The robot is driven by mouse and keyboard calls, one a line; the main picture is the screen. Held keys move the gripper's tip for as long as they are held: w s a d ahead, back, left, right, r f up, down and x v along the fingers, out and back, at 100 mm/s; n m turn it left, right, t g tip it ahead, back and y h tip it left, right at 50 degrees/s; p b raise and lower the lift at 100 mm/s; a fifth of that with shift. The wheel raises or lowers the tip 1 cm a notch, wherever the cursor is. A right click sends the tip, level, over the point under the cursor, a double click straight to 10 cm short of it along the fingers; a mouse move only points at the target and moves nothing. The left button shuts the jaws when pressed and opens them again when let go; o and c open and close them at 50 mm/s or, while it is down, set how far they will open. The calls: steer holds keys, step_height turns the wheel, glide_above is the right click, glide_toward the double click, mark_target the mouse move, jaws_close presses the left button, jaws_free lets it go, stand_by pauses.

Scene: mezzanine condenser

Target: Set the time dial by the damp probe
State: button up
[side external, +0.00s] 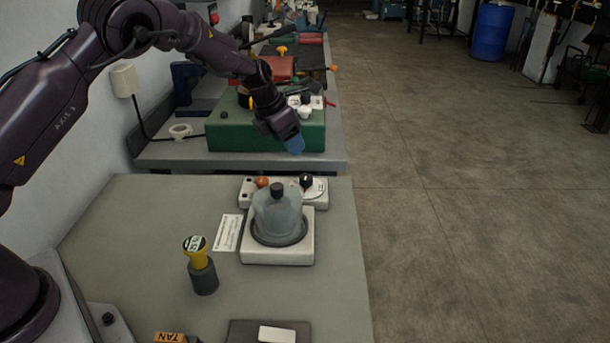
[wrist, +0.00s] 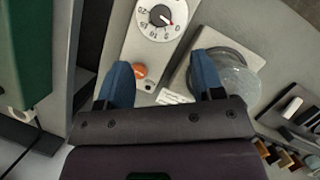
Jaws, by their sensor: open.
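The time dial (side external: 314,188) is a white disc with a black knob on a pale control panel. In the wrist view the time dial (wrist: 158,17) shows numbers round its edge, and its red pointer seems to face the 0. The damp probe (side external: 195,252) is yellow with a small display on top and stands upright in a dark grey holder; the reading is too small to read surely. My gripper (side external: 293,144) is open and empty, in the air beyond the panel. In the wrist view its blue fingers (wrist: 161,62) are apart, short of the dial.
An orange button (side external: 262,182) sits left of the dial. A clear glass jar (side external: 277,210) stands on a white base in front of the panel. A printed card (side external: 228,233) lies beside it. A green box (side external: 230,133) stands on the far bench.

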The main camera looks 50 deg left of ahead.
mark_target(306, 176)
steer(key=x, duration=1.2)
steer(key=shift+f, duration=0.25)
steer(key=c, duration=0.9)
